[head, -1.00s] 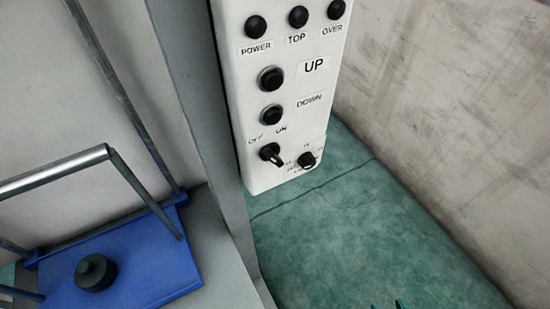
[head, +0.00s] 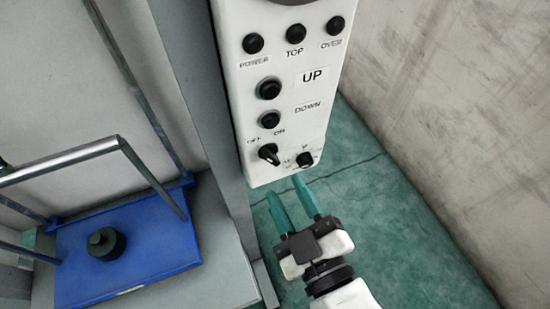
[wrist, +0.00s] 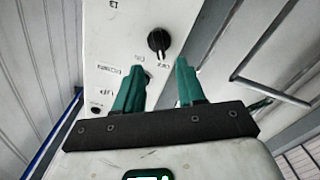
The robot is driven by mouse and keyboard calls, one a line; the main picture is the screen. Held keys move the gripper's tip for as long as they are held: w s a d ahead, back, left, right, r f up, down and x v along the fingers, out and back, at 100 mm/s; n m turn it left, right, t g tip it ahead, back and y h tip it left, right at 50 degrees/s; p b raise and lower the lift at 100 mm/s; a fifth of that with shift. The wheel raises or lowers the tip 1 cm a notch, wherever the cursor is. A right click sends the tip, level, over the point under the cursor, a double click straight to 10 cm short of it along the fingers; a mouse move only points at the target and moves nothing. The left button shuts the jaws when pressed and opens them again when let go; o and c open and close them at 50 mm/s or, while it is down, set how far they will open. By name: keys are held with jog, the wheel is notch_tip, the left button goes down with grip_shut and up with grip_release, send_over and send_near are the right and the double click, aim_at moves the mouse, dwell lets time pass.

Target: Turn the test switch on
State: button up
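The white control panel (head: 285,135) hangs upright with two black rotary switches near its lower edge. The left switch (head: 268,153) has OFF and ON printed above it, and its lever slants down to the right. The right switch (head: 305,159) has labels too small to read; I cannot tell which is the test switch. My gripper (head: 284,187) is open, its two green fingers apart and empty, just below the panel's lower edge in the head view. In the wrist view, one black knob (wrist: 159,40) shows beyond the open fingertips, apart from them.
Above the switches are two round buttons by UP and DOWN (head: 270,119) and several lamps (head: 295,34). A grey post (head: 195,90) stands left of the panel, beside a blue platform (head: 140,262) with a metal rail. A wall (head: 450,120) rises at right; green floor lies between.

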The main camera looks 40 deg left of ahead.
aim_at(272, 161)
jog(key=p+x, duration=0.1)
jog(key=x, duration=0.5)
jog(key=shift+w+a, duration=0.1)
jog(key=shift+a, duration=0.15)
jog(key=shift+c, duration=0.3)
grip_shut()
